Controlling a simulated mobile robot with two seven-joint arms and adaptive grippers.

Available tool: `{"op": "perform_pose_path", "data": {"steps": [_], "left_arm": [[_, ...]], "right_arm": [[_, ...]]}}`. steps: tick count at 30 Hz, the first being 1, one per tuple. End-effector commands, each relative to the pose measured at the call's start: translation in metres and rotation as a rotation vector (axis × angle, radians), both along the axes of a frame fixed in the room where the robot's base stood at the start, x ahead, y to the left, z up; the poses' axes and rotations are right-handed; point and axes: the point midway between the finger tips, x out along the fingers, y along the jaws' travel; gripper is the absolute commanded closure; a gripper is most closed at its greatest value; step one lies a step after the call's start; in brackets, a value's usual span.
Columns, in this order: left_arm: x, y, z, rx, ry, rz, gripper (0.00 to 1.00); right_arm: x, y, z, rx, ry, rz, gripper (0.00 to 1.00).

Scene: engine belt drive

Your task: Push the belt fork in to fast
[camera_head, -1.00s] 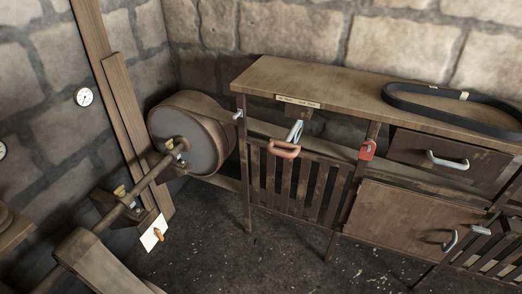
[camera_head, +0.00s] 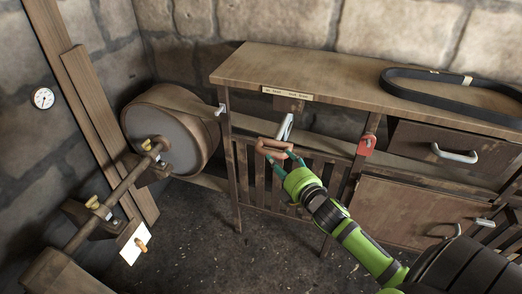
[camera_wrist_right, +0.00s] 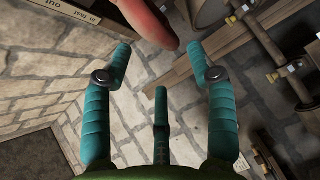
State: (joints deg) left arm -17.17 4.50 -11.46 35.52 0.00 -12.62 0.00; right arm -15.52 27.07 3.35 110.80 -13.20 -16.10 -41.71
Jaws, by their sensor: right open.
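The belt fork's handle is a reddish-brown grip (camera_head: 272,148) on a pale metal shank (camera_head: 285,127), at the front of the wooden bench below a small label plate (camera_head: 287,94). In the right wrist view the grip (camera_wrist_right: 150,18) shows large at the top, and the plate (camera_wrist_right: 75,12) reads "in fast" and "out". My right gripper (camera_head: 286,162) is open, its teal fingertips just at the grip's lower right side. In the wrist view its fingers (camera_wrist_right: 162,58) are spread, with the grip ahead of them; contact cannot be told. My left gripper is not in view.
A drum pulley (camera_head: 168,140) and wooden shaft (camera_head: 112,195) stand at left. A black belt (camera_head: 450,90) lies on the bench top (camera_head: 330,80). A red tag-like part (camera_head: 366,145) and a drawer handle (camera_head: 455,154) are to the right. The floor (camera_head: 210,225) in front is mostly clear.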

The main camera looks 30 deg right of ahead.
Motion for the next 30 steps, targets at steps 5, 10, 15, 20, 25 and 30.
{"op": "perform_pose_path", "data": {"steps": [5,10,15,20,25,30], "left_arm": [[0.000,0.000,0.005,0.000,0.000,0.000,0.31],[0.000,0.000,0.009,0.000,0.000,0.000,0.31],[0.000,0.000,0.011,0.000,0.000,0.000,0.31],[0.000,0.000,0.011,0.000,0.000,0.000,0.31],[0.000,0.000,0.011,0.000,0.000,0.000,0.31],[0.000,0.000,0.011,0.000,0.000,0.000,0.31]], "right_arm": [[0.022,-0.002,-0.001,0.003,-0.001,-0.002,0.42],[0.047,-0.003,-0.005,0.005,0.000,-0.002,0.42],[0.062,-0.004,-0.009,0.005,0.003,-0.001,0.42],[0.067,-0.004,-0.010,0.005,0.002,0.000,0.42],[0.066,-0.004,-0.011,0.005,0.003,0.000,0.42],[0.066,-0.004,-0.011,0.004,0.003,0.000,0.98]]}}
